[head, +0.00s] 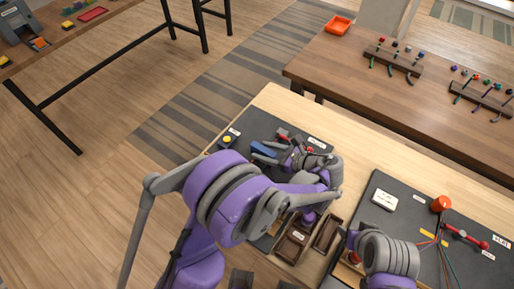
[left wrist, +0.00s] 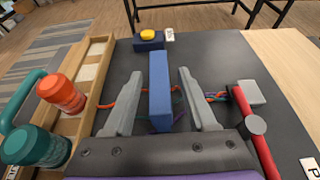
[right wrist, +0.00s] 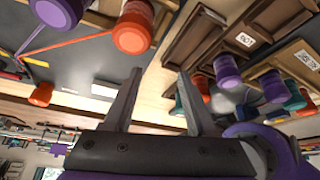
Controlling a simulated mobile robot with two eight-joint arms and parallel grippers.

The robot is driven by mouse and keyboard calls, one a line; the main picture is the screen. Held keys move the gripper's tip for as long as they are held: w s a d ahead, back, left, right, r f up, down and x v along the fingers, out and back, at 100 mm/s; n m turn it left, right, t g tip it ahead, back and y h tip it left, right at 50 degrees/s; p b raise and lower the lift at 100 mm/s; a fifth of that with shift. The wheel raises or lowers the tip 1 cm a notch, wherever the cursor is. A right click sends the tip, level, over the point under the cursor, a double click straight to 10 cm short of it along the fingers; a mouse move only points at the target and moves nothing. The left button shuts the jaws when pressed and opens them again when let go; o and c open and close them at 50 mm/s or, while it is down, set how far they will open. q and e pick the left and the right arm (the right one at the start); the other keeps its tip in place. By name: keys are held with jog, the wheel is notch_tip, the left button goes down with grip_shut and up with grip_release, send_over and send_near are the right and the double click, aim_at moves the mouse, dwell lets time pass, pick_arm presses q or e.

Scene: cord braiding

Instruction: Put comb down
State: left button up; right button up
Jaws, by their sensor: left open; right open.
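The comb, a blue bar (left wrist: 160,90), lies on the dark mat (left wrist: 215,50) between the fingers of my left gripper (left wrist: 161,74), with gaps on both sides. Its teeth cannot be made out. Coloured cords show at both sides of it. In the head view the comb (head: 263,149) shows beside my left gripper (head: 280,156), which is open. My right gripper (right wrist: 158,76) is open with nothing between its fingers. In the head view my right arm is at the lower right, and its fingertips are hidden.
A yellow button on a blue base (left wrist: 148,40) stands beyond the comb. A red bar with a grey knob (left wrist: 256,126) lies right of it. A wooden tray (left wrist: 92,75) with orange and teal spools is at left. An orange spool (head: 441,204) stands on the right mat (head: 400,185).

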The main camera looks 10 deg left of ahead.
pick_arm(q)
jog(key=v, duration=0.8)
jog(key=shift+s+d+r, duration=0.1)
jog(key=shift+s+d, duration=0.05)
jog(key=shift+d, duration=0.1)
pick_arm(e)
jog(key=shift+r, duration=0.3)
